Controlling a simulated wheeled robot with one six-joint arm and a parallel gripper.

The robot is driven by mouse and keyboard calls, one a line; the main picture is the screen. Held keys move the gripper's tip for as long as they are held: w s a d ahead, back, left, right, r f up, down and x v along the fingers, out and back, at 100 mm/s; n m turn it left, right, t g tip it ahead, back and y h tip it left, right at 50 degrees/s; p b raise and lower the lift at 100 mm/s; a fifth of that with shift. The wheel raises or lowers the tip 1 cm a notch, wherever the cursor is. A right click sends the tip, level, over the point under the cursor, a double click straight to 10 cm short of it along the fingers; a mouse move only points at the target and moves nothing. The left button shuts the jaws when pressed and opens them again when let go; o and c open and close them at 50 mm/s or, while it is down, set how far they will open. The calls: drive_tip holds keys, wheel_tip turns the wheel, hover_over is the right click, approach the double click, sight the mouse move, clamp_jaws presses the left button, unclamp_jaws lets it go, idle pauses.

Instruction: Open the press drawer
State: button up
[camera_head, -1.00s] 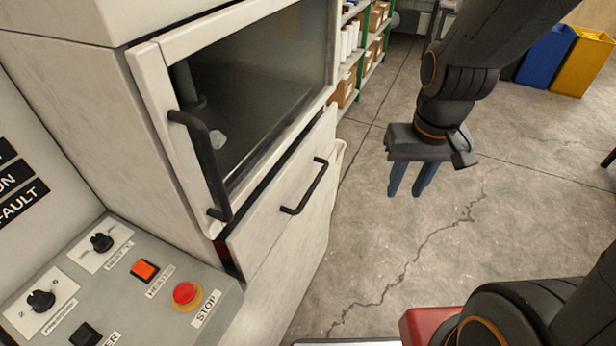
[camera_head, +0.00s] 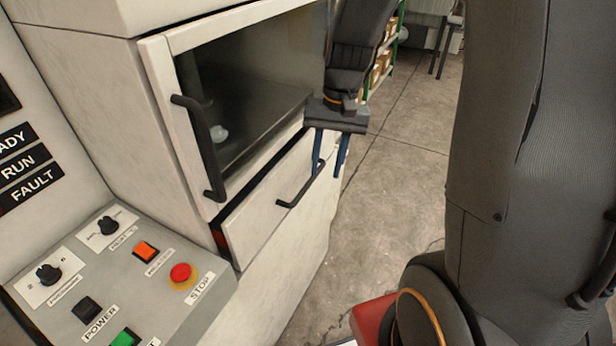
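The press (camera_head: 95,85) is a pale cabinet on the left. Its drawer (camera_head: 262,219) sits below the glazed door and stands slightly out, with a dark gap along its top and left edges. The drawer's black bar handle (camera_head: 300,187) is on its front. My gripper (camera_head: 329,172) points down at the handle's upper right end, its two blue fingers apart. One finger overlaps the handle in the picture; I cannot tell whether it touches or whether the bar lies between the fingers.
The upper door (camera_head: 160,95) has its own black handle (camera_head: 199,148). A control panel (camera_head: 60,315) with knobs, buttons and a red stop button (camera_head: 180,272) juts out at lower left. Concrete floor (camera_head: 385,215) is clear right of the drawer. Shelves (camera_head: 383,62) stand behind.

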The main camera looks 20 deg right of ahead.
sight(309, 183)
drive_tip(key=w+d+f+m+g+y, duration=0.1)
drive_tip(key=w+d+f+m+y, duration=0.2)
drive_tip(key=w, duration=0.6)
drive_tip(key=shift+m, duration=0.6)
drive_tip(key=shift+s+a+r+p+x, duration=0.1)
drive_tip(key=shift+a+p+x, duration=0.1)
drive_tip(key=shift+x, duration=1.15)
drive_tip(key=shift+s+a+r+p+x, duration=0.15)
drive_tip(key=shift+p+x, duration=0.1)
drive_tip(key=shift+x, duration=1.05)
drive_tip(key=shift+w+a+p+x, duration=0.1)
drive_tip(key=shift+a+p+x, duration=0.1)
drive_tip(key=shift+x, duration=1.15)
drive_tip(key=shift+d, duration=0.1)
clamp_jaws()
